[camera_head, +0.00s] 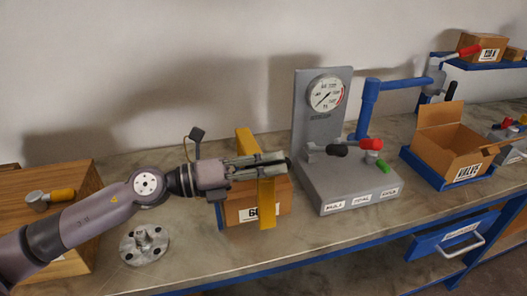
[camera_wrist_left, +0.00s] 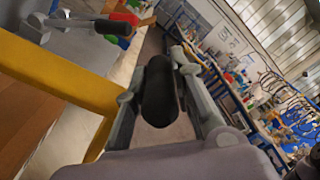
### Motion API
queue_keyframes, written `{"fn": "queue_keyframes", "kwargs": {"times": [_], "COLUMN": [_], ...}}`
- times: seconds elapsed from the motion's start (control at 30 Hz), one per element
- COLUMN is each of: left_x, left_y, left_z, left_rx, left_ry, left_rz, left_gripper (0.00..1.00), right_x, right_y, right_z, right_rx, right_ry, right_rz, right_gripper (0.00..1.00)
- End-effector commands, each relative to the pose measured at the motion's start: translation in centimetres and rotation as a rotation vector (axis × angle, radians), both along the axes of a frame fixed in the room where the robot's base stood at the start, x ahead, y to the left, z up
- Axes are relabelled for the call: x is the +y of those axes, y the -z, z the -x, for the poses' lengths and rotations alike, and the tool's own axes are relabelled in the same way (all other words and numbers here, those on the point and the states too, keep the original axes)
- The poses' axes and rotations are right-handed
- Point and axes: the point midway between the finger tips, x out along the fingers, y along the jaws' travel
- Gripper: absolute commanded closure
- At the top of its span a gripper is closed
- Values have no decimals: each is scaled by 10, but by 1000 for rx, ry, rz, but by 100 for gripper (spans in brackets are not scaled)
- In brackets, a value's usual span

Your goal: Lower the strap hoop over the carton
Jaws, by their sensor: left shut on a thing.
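The yellow strap hoop (camera_head: 267,203) is at the carton in the head view. One leg hangs in front of the carton's near face, its lower end near the carton's foot; another yellow part stands up behind my gripper. The carton (camera_head: 241,204) is a brown box with a white label, partly hidden by the hoop and my gripper. I cannot tell whether hoop and carton touch. My left gripper (camera_head: 270,165) is shut on the hoop above the carton. In the left wrist view the hoop (camera_wrist_left: 62,75) runs along the left, beside a black cylinder (camera_wrist_left: 158,92) between the fingers.
A grey gauge stand (camera_head: 335,150) with black, red and green handles stands close right. A wooden block (camera_head: 65,195) and a grey flange (camera_head: 144,245) lie left. An open carton (camera_head: 452,145) sits in a blue tray further right. Bare bench (camera_head: 210,255) shows in front.

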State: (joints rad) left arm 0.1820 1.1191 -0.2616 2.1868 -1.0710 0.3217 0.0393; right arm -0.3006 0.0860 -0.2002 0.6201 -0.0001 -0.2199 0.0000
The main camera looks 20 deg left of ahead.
Motion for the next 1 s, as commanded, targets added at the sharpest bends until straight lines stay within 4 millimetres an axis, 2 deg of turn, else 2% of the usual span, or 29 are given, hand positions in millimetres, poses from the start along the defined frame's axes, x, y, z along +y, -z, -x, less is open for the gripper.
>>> {"fn": "queue_keyframes", "kwargs": {"times": [0.03, 0.23, 0.87, 0.9, 1.0], "left_x": [-4, -12, -16, -16, -16], "left_y": [13, 31, 43, 43, 43], "left_z": [5, 16, 22, 22, 21], "left_rx": [-18, -81, -107, -107, -107], "left_ry": [4, 2, 6, 6, 5], "left_rz": [-16, -64, -95, -94, -93], "left_gripper": [100, 100, 100, 75, 69], "right_x": [2, 11, 4, 3, 3], "right_y": [10, 22, 27, 27, 27], "right_z": [0, -1, -1, -1, -1], "right_rx": [-1, -1, -1, -1, -1], "right_ry": [1, 4, 2, 2, 2], "right_rz": [-2, -13, -5, -4, -4], "right_gripper": [60, 60, 60, 60, 60]}}
